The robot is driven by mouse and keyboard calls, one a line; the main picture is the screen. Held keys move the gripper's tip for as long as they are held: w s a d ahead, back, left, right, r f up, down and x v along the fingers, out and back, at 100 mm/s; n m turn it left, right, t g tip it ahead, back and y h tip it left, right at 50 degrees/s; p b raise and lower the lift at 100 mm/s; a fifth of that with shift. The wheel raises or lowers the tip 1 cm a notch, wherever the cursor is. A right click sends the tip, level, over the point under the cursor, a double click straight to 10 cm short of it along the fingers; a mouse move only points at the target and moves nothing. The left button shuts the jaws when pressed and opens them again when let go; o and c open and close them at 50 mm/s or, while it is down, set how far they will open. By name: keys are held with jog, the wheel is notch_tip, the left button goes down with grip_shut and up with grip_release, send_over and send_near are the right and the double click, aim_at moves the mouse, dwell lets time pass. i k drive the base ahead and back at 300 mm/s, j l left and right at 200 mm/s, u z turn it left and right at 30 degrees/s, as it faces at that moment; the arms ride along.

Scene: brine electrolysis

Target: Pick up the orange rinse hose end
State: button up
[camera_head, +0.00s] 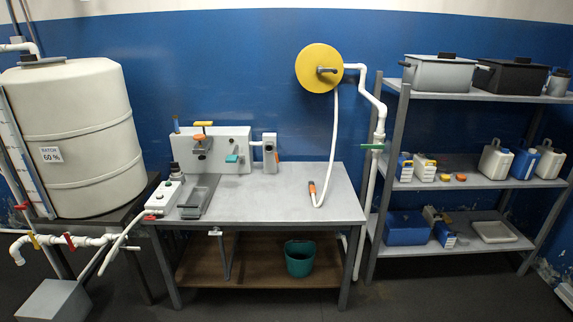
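The orange rinse hose end (312,187) rests on the right part of the grey table top, lying at a tilt. The white hose (333,150) runs from it, curves at the table surface and rises to the yellow reel (319,68) on the blue wall. Nothing covers the hose end. My gripper is not in view.
The grey table (260,205) has free room in its middle. A control panel (215,150) stands at its back left. A green bucket (299,258) is on the lower shelf. A white tank (75,140) stands left, a loaded shelf rack (455,185) right.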

aim_at(313, 190)
jog(key=i+u, duration=0.45)
jog(key=i+l+u, duration=0.65)
jog(key=i+u, duration=0.2)
jog(key=i+l+u, duration=0.25)
jog(key=l+u, duration=0.15)
jog(key=i+l+u, duration=0.25)
jog(key=l+u, duration=0.2)
jog(key=l, duration=0.2)
jog(key=i+l+u, duration=0.15)
jog(key=l+u, duration=0.3)
jog(key=l, duration=0.15)
